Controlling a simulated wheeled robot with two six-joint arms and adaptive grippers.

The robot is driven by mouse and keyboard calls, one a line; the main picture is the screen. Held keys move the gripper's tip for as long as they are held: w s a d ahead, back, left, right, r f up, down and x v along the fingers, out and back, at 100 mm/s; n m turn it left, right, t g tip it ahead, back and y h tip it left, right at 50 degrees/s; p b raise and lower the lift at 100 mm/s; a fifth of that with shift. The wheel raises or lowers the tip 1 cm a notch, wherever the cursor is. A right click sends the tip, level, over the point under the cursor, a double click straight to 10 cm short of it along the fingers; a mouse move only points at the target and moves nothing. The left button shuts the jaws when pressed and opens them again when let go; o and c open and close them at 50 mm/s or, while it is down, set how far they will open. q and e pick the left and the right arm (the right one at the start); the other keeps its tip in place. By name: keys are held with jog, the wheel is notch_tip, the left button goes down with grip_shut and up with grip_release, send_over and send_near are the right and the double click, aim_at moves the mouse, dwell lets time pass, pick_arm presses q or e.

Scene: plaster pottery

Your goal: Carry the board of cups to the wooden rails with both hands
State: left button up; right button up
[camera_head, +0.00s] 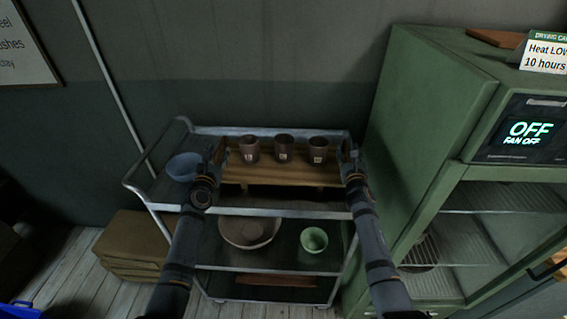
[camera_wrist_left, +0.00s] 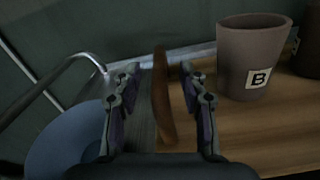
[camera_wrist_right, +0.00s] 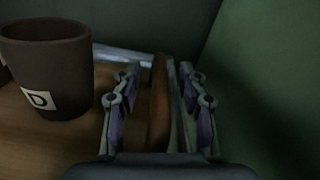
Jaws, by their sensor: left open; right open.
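A wooden board (camera_head: 270,174) rests on top of the metal cart with three dark brown cups in a row, a left cup (camera_head: 249,149), a middle cup (camera_head: 284,147) and a right cup (camera_head: 318,150). The left cup (camera_wrist_left: 252,55) reads B in the left wrist view; the right cup (camera_wrist_right: 46,70) reads D in the right wrist view. My left gripper (camera_wrist_left: 160,75) is open, its fingers on either side of the board's raised left end (camera_wrist_left: 162,100). My right gripper (camera_wrist_right: 158,78) is open around the board's right end (camera_wrist_right: 158,105). I cannot tell whether fingers touch the wood.
A blue bowl (camera_head: 184,167) sits on the cart top (camera_head: 290,211), left of my left gripper. A wide bowl (camera_head: 249,232) and green bowl (camera_head: 314,240) are on the shelf below. A green drying cabinet (camera_head: 425,130) stands close on the right. A wall is behind.

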pick_arm(q)
jog(key=shift+w, duration=0.55)
pick_arm(e)
jog(key=shift+w, duration=0.55)
pick_arm(q)
jog(key=shift+c, duration=0.2)
pick_arm(e)
jog(key=shift+r, duration=0.1)
jog(key=shift+c, duration=0.2)
pick_arm(q)
grip_shut()
pick_arm(e)
grip_shut()
